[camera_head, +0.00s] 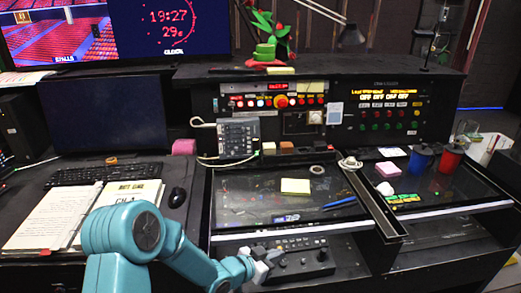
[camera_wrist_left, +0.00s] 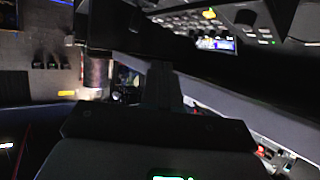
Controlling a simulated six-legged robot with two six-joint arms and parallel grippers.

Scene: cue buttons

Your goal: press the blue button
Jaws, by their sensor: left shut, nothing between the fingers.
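My left arm, teal, comes in from the bottom left in the head view. Its grey gripper (camera_head: 268,261) is shut and empty, low at the front, over or against the left end of a black control box (camera_head: 310,262) with small knobs. I cannot tell whether it touches the box. I cannot make out a blue button for certain; rows of small lit buttons (camera_head: 262,103) sit on the upright console behind, too small to tell each colour. In the left wrist view a dark gripper shape (camera_wrist_left: 160,90) fills the middle. My right gripper is not in view.
A glass-topped desk (camera_head: 235,207) with a yellow note (camera_head: 295,186) lies behind the box. A keyboard (camera_head: 105,174), open binder (camera_head: 45,217) and mouse (camera_head: 177,197) are at left. A blue cup (camera_head: 420,160) and red cup (camera_head: 450,160) stand at right.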

